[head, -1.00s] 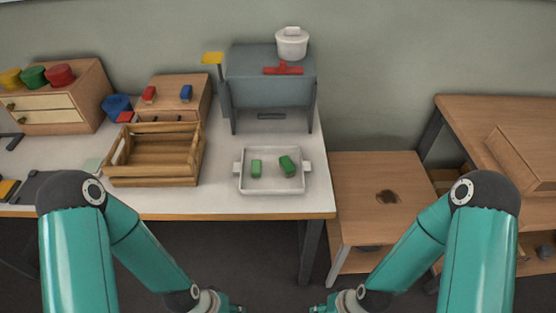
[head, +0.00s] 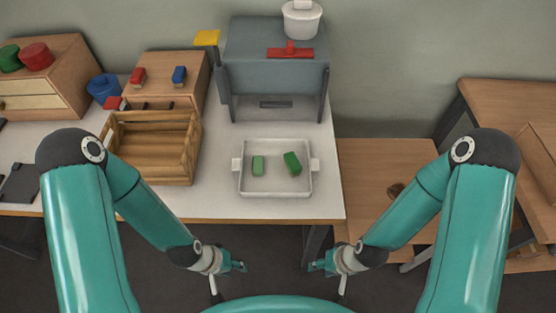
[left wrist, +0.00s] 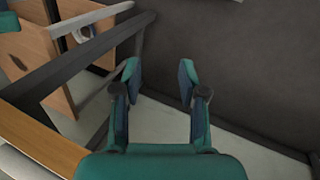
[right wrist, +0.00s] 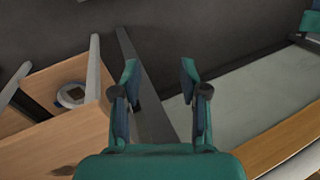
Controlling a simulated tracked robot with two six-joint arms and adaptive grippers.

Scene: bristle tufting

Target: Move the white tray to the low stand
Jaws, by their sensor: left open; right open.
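The white tray (head: 275,186) has a handle at each side and sits on the white-topped table near its front edge. The low stand (head: 370,170) is the wooden table right of the white table, partly hidden by my right arm. My left gripper (head: 240,266) and right gripper (head: 316,266) are both below the table's front edge, apart from the tray. Both are open and empty, as the left wrist view (left wrist: 160,82) and right wrist view (right wrist: 160,82) show.
A wooden crate (head: 150,180) stands left of the tray. A grey machine (head: 275,72) with a red handle and white pot stands behind it. A dark mark or object (head: 396,190) shows on the low stand. A higher wooden bench (head: 500,110) stands at the right.

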